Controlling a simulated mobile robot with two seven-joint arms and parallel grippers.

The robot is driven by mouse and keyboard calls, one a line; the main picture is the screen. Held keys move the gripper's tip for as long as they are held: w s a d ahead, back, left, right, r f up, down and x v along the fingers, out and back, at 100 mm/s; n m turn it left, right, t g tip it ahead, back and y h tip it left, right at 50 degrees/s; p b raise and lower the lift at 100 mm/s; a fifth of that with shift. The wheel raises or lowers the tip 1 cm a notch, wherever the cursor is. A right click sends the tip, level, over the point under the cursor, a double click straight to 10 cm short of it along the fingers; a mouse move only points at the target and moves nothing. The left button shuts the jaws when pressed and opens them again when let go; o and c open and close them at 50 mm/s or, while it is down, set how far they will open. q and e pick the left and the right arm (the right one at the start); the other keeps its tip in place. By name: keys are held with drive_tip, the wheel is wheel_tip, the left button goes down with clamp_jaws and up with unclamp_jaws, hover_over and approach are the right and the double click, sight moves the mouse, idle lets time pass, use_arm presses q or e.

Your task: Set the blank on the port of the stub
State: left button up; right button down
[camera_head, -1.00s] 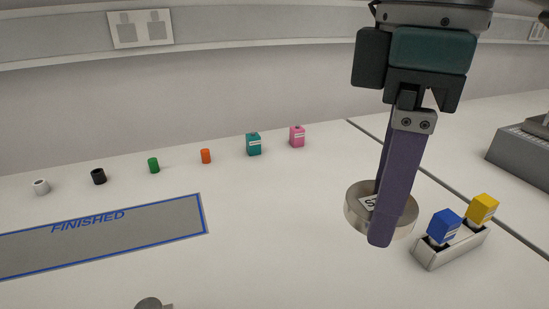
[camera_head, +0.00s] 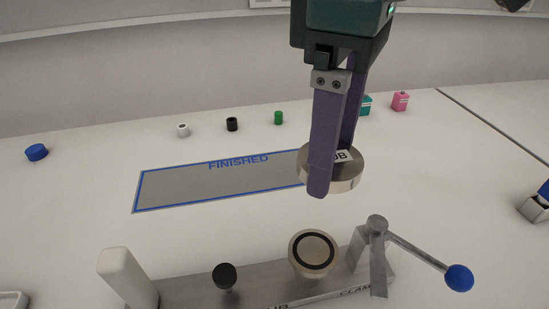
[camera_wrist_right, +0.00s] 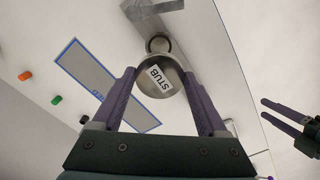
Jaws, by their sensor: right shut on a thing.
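The blank is a round metal disc (camera_head: 345,178) with a white label, which reads STUB on the disc in the right wrist view (camera_wrist_right: 171,90). My right gripper (camera_head: 322,185) is shut on it and holds it above the table. The stub's port (camera_head: 314,250) is a metal disc face with a dark ring, in the fixture at the front. The blank is above and behind it in the head view, apart from it. The port also shows beyond the blank in the right wrist view (camera_wrist_right: 157,44). My left gripper (camera_wrist_right: 266,108) is open and empty at the right of the wrist view.
The fixture (camera_head: 190,293) has a white post (camera_head: 128,276), a black knob (camera_head: 224,275) and a clamp lever with a blue ball (camera_head: 459,278). The FINISHED mat (camera_head: 220,182) is bare. Small coloured parts stand at the back, with a blue cap (camera_head: 36,152) at far left.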

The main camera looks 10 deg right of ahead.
hover_over(314, 250)
wheel_tip(314, 250, down, 9)
drive_tip(key=shift+d+r+b, duration=0.1)
drive_tip(key=shift+b, duration=0.35)
wheel_tip(314, 250, down, 5)
drive_tip(key=shift+f+b, duration=0.1)
drive_tip(key=shift+b, duration=0.4)
drive_tip(key=shift+f, duration=0.2)
unclamp_jaws()
